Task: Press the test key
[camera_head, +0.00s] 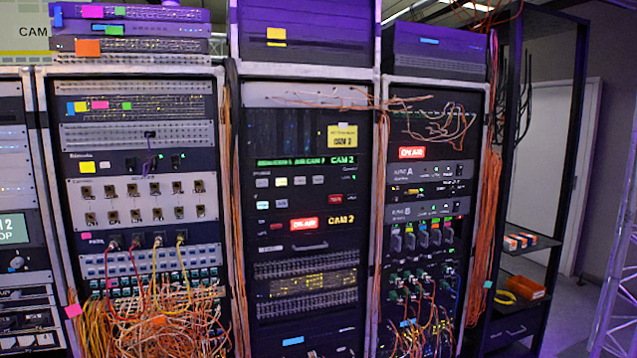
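In the head view the middle rack (237,150) holds a black panel with small rectangular keys. A pale yellow-lit key (281,182) sits in its upper key row, and a white-lit key (263,205) is below on the left. A dark red key (336,200) is at the right of the lower row. The key lettering is too small to read, so I cannot tell which one is the test key. A red ON AIR sign (304,224) is lit beneath the keys. Neither of my grippers is in view.
Left rack (50,170) has a patch panel with tangled orange cables (165,330). Right rack (483,110) has another red ON AIR sign (412,153) and hanging cables. Orange cable bundles (236,200) run between the racks. A shelf (525,248) with small boxes stands at right.

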